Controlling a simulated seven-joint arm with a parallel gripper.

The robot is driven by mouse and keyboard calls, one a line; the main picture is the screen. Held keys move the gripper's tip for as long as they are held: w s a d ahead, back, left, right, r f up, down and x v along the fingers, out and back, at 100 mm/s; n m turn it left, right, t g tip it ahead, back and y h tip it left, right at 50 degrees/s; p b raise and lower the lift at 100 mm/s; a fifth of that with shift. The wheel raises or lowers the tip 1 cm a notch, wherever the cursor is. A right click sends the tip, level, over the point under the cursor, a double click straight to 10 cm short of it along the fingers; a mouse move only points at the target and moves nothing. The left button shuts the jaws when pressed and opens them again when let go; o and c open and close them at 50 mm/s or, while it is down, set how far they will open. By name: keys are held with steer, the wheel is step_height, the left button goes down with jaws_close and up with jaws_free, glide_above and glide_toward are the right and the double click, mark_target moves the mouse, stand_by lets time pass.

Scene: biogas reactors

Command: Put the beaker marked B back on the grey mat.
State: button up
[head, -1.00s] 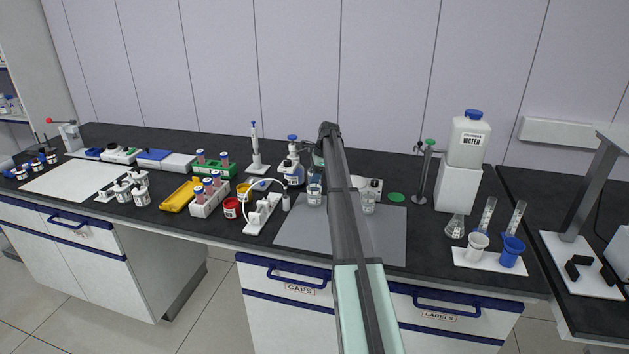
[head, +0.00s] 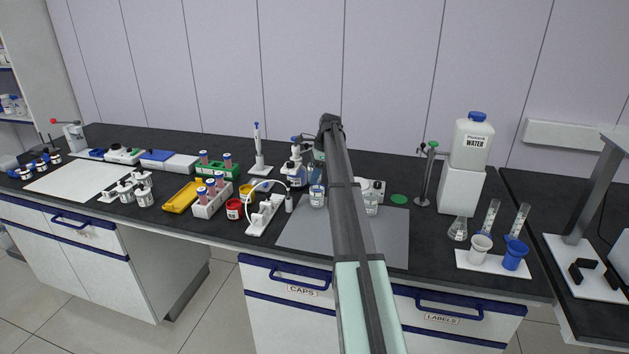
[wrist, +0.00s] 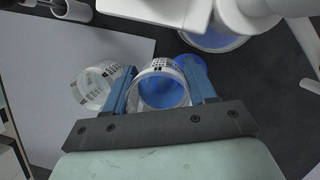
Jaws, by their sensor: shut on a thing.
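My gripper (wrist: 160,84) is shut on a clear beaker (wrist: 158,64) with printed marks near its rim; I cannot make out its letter. A blue round patch (wrist: 193,66) shows beside the held beaker and seems to show through it. A second clear beaker (wrist: 97,86) stands on the grey mat (wrist: 40,75), left of my fingers in the wrist view.
A stand with a white tube (head: 262,215) is at the mat's left. The mat's front part is clear.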

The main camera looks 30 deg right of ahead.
mark_target(309, 165)
step_height(309, 165, up, 9)
steer(key=s+f+m, duration=0.1)
steer(key=s+f, duration=0.1)
steer(key=s, duration=1.2)
steer(key=s+a+f+m+t, duration=0.1)
steer(key=s+a+f+m, duration=0.1)
steer(key=s+m, duration=0.3)
steer(key=shift+d+f+m+t+h, duration=0.15)
steer(key=shift+f+m+h, duration=0.3)
steer(key=shift+f, duration=1.15)
steer(key=shift+f+m+t+h, duration=0.15)
steer(key=shift+f+m, duration=0.4)
steer(key=shift+f, duration=1.1)
steer(key=shift+d+f+m+t+h, duration=0.1)
steer(key=shift+f+m+h, duration=0.35)
steer(key=shift+f, duration=1.15)
